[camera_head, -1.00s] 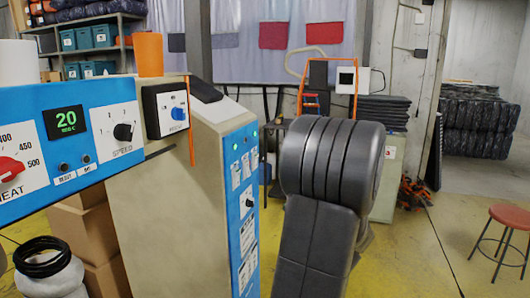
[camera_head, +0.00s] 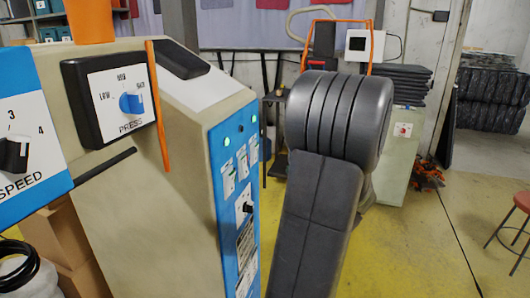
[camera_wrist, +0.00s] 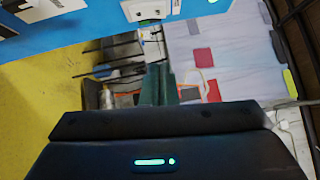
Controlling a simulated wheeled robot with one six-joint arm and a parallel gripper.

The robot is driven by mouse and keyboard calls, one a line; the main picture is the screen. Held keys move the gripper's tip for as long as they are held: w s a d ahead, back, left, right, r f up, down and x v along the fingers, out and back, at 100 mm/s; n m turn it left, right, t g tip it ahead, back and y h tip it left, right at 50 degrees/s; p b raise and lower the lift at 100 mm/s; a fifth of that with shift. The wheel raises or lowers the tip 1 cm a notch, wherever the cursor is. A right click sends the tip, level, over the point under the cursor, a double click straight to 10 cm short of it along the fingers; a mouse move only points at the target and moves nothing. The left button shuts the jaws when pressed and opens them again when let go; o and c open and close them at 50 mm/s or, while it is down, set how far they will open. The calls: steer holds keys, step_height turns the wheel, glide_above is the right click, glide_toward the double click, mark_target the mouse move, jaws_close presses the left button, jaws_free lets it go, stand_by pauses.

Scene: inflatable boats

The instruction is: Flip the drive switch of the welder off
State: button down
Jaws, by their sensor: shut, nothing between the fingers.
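The welder (camera_head: 150,190) stands at the left in the head view, with a narrow blue side panel (camera_head: 228,150) facing right. That panel carries several white switches (camera_head: 228,180), green lights and a black knob (camera_head: 248,207). Their labels are too small to read, so I cannot tell which is the drive switch. In the wrist view the blue panel (camera_wrist: 90,28) runs along the top, with a white switch plate (camera_wrist: 148,10) at the edge. My gripper (camera_wrist: 158,70) is shut and empty, its dark green fingers apart from the panel. The head view shows my arm but not the fingers.
A red stool (camera_head: 522,202) stands right. Yellow floor (camera_head: 410,240) is open at the right.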

mark_target(256, 154)
steer(key=shift+w, duration=0.15)
steer(key=s+a+p+x, duration=0.1)
steer(key=a+p+x, duration=0.1)
steer(key=x, duration=1)
steer(key=shift+a, duration=0.45)
steer(key=shift+w+r, duration=0.1)
steer(key=shift+w, duration=0.05)
